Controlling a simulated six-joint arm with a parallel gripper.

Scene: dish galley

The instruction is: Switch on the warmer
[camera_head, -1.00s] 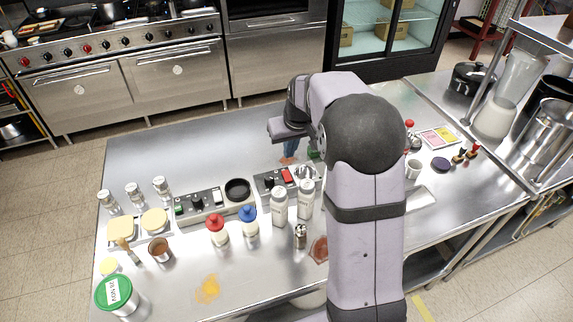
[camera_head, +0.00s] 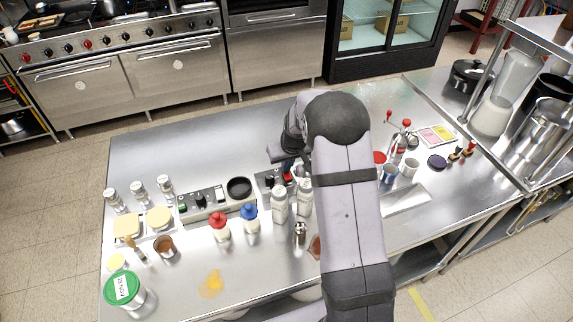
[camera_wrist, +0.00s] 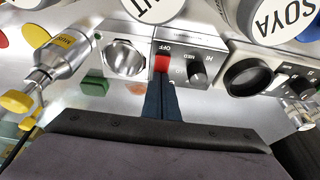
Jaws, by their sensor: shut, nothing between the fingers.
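The warmer (camera_wrist: 205,60) is a grey box with a red rocker switch (camera_wrist: 162,63), a black knob marked HI and MED, and an OFF label by the switch. A silver round well (camera_wrist: 127,58) sits beside the switch. In the head view the warmer (camera_head: 265,181) is partly hidden behind white bottles and my arm. My gripper (camera_wrist: 161,80) is shut and empty, its blue fingertips right at the red switch's near edge; I cannot tell whether they touch it. In the head view my gripper (camera_head: 288,167) is low over the warmer, partly hidden by my arm.
A similar unit with a black round pan (camera_head: 239,188) stands just left. White bottles (camera_head: 279,207) stand close in front of the warmer. Red-capped (camera_head: 220,226) and blue-capped bottles (camera_head: 250,219) are nearby. A green block (camera_wrist: 95,83) lies near the fingers. The counter behind is clear.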

